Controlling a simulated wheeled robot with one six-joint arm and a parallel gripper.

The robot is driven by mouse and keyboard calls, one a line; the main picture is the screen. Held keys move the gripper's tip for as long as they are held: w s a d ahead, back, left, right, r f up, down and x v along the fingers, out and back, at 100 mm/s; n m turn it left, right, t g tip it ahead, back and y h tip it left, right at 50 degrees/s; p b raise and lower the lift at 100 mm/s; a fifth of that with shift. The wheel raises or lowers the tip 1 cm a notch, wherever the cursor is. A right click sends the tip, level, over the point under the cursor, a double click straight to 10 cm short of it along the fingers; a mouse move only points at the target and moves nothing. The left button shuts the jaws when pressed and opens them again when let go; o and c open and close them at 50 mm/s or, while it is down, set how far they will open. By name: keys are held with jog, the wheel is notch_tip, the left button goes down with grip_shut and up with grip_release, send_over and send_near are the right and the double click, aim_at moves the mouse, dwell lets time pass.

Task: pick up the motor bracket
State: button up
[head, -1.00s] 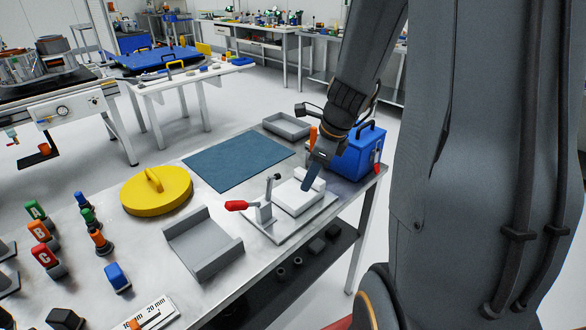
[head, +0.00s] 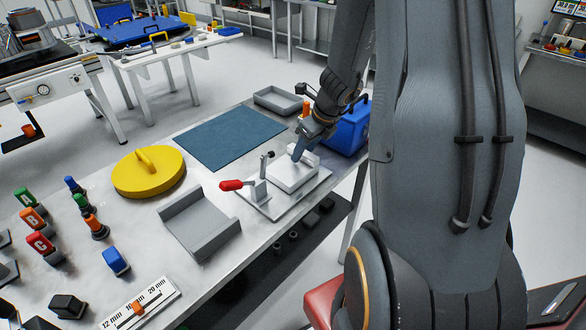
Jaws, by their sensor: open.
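A pale L-shaped part that looks like the motor bracket (head: 291,175) lies on a light fixture plate (head: 262,211) near the right end of the metal bench. Its flat face is up and its short upright wall is at the far right side. A toggle clamp (head: 257,189) with a red handle stands on the plate, left of the bracket. One finger hides part of the wall. I cannot tell whether the fingers touch it or stand on both sides of it.
A blue toolbox (head: 348,130) stands close behind and right of my gripper. A grey channel-shaped tray (head: 200,224), a yellow round lid (head: 148,174) and a blue mat (head: 230,138) lie to the left. A shallow grey bin (head: 279,101) is behind. The mat is clear.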

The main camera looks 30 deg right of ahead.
jog(key=shift+f, duration=0.25)
dwell(0.4)
grip_shut()
